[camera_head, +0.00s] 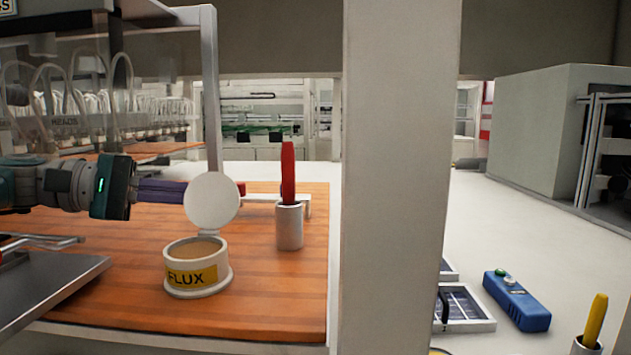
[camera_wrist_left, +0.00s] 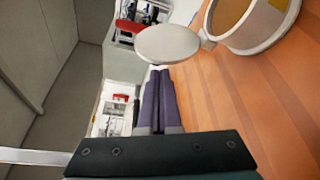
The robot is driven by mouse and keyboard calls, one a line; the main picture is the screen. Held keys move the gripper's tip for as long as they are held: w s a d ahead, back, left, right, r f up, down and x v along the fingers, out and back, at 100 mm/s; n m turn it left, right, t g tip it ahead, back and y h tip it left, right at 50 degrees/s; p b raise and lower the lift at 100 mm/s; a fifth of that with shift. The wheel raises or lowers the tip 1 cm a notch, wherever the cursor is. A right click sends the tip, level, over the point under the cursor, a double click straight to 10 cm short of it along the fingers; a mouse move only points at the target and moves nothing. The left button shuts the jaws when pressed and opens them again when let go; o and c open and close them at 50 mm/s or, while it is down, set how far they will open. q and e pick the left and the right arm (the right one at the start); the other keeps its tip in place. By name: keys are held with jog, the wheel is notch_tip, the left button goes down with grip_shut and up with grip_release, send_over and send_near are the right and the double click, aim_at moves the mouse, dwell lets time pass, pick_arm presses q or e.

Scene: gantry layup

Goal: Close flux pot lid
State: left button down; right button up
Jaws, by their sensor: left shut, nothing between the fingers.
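The flux pot (camera_head: 197,268) is a white round pot with a yellow FLUX label, standing on the orange wooden table. Its round white lid (camera_head: 211,202) stands up open at the back of the pot, and tan contents show inside. In the left wrist view the lid (camera_wrist_left: 168,44) and the pot (camera_wrist_left: 252,22) are at the top. My left gripper (camera_head: 186,191) comes in from the left at lid height, with its purple fingers shut and empty. The fingertips (camera_wrist_left: 158,72) are close to the lid; I cannot tell whether they touch it. My right gripper is not in view.
A grey cup (camera_head: 289,228) holding a red-handled tool (camera_head: 288,174) stands right of the pot. A grey metal tray (camera_head: 45,285) is at the left. A wide pale post (camera_head: 400,180) rises at the table's right edge. The wooden table (camera_head: 265,300) is clear in front of the cup.

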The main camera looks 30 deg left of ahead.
pick_arm(q)
jog(key=shift+w+d+f, duration=0.1)
jog(key=shift+w+d, duration=0.3)
jog(key=shift+w, duration=0.15)
